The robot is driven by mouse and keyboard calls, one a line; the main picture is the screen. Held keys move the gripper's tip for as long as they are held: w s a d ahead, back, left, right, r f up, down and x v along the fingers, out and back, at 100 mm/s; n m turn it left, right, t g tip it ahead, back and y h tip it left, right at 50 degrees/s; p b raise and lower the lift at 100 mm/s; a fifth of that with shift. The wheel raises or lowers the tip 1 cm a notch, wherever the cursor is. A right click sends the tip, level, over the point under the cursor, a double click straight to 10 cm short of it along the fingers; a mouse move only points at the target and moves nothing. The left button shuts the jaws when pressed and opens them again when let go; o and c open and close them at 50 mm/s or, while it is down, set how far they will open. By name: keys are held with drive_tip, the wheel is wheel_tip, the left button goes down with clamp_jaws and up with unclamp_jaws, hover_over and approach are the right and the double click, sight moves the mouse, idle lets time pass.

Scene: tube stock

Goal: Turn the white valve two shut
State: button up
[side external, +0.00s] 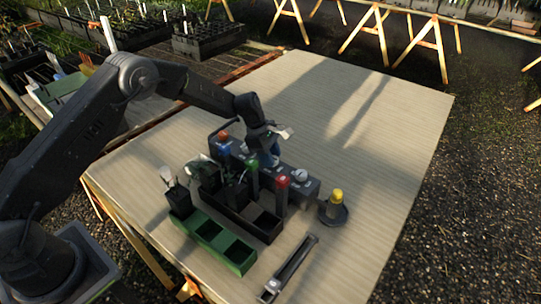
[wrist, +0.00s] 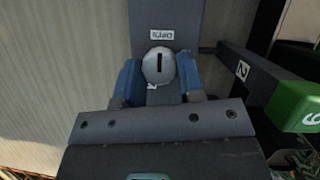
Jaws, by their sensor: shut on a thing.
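A round white knob (wrist: 158,66) with a black line sits on a dark grey block (wrist: 168,20), between the two blue fingertips of my gripper (wrist: 160,80) in the wrist view. The fingers are shut on it from left and right. The black line runs up and down in the picture, along the block. A small white label lies just beyond the knob. In the side view my gripper (side external: 270,158) is low over the dark manifold block (side external: 313,187), and its fingers hide the held knob.
A pale knob (side external: 300,174) tops the manifold. A yellow-topped piece (side external: 336,195) is at right, a green tray (side external: 225,245) in front. The table's far side is clear.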

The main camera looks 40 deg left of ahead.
drive_tip(key=c, duration=0.3)
drive_tip(key=shift+m, duration=0.3)
drive_tip(key=m+g, duration=0.1)
drive_tip(key=m, duration=0.3)
drive_tip(key=m+g, duration=0.1)
drive_tip(key=m, duration=0.1)
drive_tip(key=shift+w+g+y, duration=0.25)
drive_tip(key=shift+g+y, duration=0.05)
drive_tip(key=m+g+y, duration=0.1)
drive_tip(key=m, duration=0.3)
drive_tip(key=shift+w+d+m, duration=0.1)
drive_tip(key=shift+m, duration=0.3)
drive_tip(key=shift+m+g+y, duration=0.4)
drive_tip(key=shift+m+g, duration=0.1)
drive_tip(key=shift+m, duration=1.4)
